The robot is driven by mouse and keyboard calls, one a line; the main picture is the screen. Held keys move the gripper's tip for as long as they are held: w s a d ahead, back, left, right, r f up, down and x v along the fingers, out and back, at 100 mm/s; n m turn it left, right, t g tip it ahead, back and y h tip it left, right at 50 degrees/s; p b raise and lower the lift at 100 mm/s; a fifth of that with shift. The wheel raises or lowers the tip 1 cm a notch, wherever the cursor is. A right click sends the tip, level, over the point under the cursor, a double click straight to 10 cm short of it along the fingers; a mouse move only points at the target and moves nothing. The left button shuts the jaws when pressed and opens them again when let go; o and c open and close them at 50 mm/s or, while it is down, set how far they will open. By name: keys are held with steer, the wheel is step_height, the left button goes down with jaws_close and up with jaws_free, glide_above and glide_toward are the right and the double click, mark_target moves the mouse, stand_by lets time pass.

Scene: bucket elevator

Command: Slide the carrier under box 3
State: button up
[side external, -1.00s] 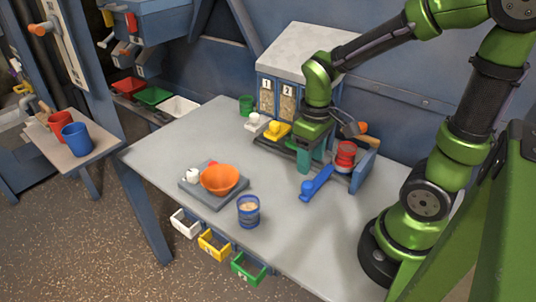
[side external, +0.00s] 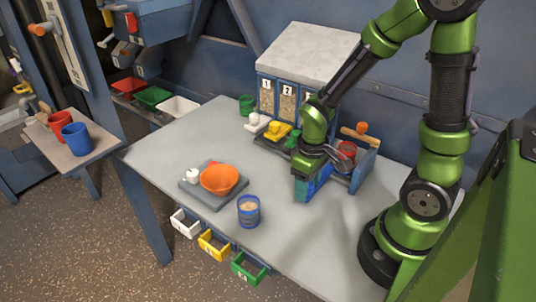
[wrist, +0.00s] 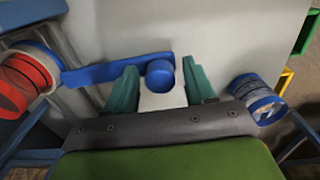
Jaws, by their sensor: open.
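The blue carrier handle (side external: 322,176) sticks out from the rail on the table, with a round blue knob (wrist: 160,75) at its end. A red ringed cup (side external: 346,153) is at the handle's rail end; it also shows in the wrist view (wrist: 25,78). My gripper (side external: 304,190) is low over the handle's end, open. In the wrist view its green fingers (wrist: 157,80) stand on either side of the knob, and I cannot tell if they touch it. Hopper boxes 1 (side external: 266,96) and 2 (side external: 286,101) show; the third box (side external: 308,103) is partly behind my arm.
White (side external: 256,122), yellow (side external: 279,132) and green (side external: 294,138) pieces sit along the rail beneath the hoppers. An orange bowl (side external: 220,179) on a grey board and a blue-rimmed cup (side external: 248,212) stand left of my gripper. Small bins hang below the front edge.

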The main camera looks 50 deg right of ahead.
steer(key=c, duration=0.7)
steer(key=shift+w, duration=5.55)
steer(key=shift+c, duration=0.2)
steer(key=o, duration=0.8)
steer(key=shift+s, duration=0.1)
steer(key=shift+r, duration=0.15)
steer(key=shift+r, duration=5.85)
